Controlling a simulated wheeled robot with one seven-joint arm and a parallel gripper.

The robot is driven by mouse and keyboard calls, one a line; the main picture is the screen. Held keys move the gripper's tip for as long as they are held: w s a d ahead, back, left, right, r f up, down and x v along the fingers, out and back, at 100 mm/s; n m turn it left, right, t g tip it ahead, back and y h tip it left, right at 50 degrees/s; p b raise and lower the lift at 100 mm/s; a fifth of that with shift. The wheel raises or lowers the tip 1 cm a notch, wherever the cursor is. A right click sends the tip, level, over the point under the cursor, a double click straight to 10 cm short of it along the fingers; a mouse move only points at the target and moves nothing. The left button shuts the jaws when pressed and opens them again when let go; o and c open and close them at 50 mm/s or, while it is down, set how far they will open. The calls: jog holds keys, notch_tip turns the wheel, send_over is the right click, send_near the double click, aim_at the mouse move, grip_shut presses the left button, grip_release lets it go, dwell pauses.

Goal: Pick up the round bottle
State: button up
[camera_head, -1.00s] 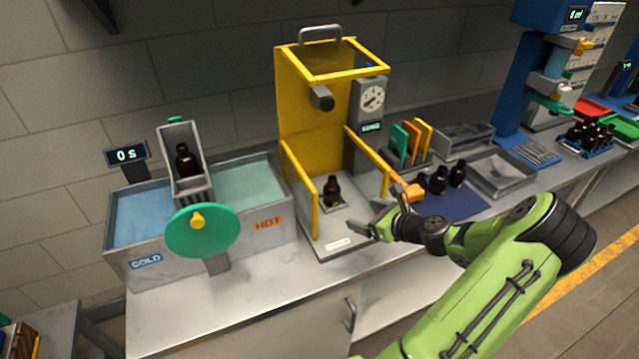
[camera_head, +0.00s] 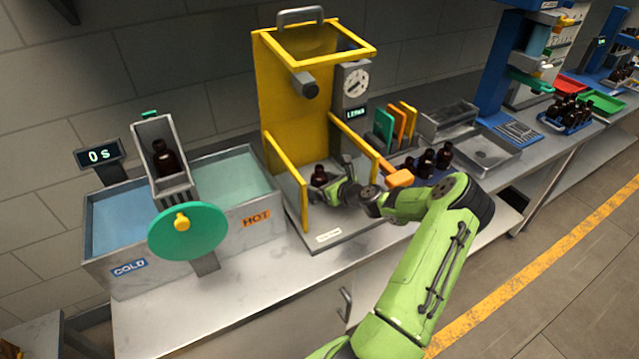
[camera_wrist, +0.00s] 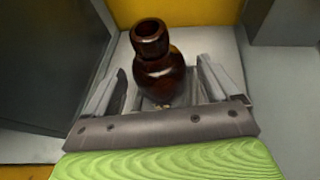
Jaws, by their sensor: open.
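A dark amber round bottle (camera_head: 319,175) stands upright inside the yellow-framed station, partly hidden behind my gripper in the head view. In the wrist view the bottle (camera_wrist: 158,65) shows its open neck and rounded body. My gripper (camera_head: 335,182) is open and low inside the station. In the wrist view its two fingers (camera_wrist: 163,88) lie on either side of the bottle's body, with a gap visible on each side. The bottle's base is partly hidden by the gripper.
The yellow frame (camera_head: 289,173) has side rails left and right of the bottle. A gauge post (camera_head: 352,85) stands behind right. A hot and cold bath (camera_head: 105,235) with another bottle (camera_head: 165,158) in a holder stands left. More bottles (camera_head: 443,157) stand right.

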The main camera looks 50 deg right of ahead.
jog(key=shift+x, duration=0.95)
jog(key=shift+s, duration=0.2)
jog(key=shift+c, duration=0.3)
jog(key=c, duration=1)
jog(key=shift+c, duration=0.2)
